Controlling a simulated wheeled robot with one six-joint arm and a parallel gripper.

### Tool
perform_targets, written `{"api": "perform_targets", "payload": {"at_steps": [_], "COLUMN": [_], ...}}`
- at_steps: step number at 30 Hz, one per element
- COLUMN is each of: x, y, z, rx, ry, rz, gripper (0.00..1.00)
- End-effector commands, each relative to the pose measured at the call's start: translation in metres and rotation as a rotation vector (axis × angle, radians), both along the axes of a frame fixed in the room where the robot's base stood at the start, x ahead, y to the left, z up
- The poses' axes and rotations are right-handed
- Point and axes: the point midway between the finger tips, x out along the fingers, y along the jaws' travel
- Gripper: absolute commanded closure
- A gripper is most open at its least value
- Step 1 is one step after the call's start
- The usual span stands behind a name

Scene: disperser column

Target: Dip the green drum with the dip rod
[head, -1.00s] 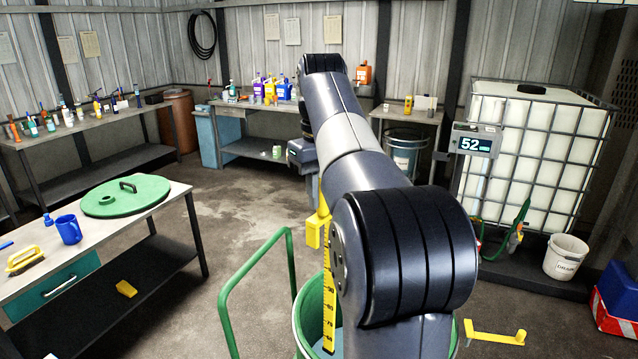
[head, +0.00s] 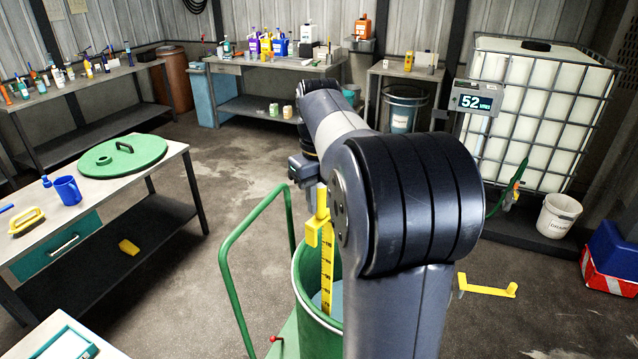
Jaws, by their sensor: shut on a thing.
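The green drum (head: 310,295) stands open on a green trolley at the lower middle, with pale blue liquid inside. The yellow dip rod (head: 327,262), marked with a black scale, hangs upright with its lower part inside the drum. A yellow block (head: 313,234) sits on the rod's left side, around the height of the drum's rim. My gripper (head: 318,190) is shut on the rod near its top, above the drum. The fingertips are mostly hidden by my arm. Whether the rod's lower end is in the liquid or touches the bottom, I cannot tell.
The trolley's green handle (head: 225,255) rises left of the drum. A bench at left holds a green lid (head: 122,155), a blue jug (head: 67,190) and a brush (head: 27,221). A yellow bracket (head: 488,287) shows at right. A caged white tank (head: 540,110) has a display reading 52.

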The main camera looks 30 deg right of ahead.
Motion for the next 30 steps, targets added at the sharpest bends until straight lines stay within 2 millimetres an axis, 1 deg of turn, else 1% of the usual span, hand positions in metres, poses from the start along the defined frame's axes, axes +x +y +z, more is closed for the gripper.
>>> {"api": "perform_targets", "payload": {"at_steps": [1, 30], "x": [-0.001, 0.000], "y": [0.000, 0.000], "z": [-0.006, -0.124], "rx": [0.001, 0.001], "ry": [0.002, 0.002], "rz": [0.000, 0.000], "gripper": [1.00, 1.00]}}
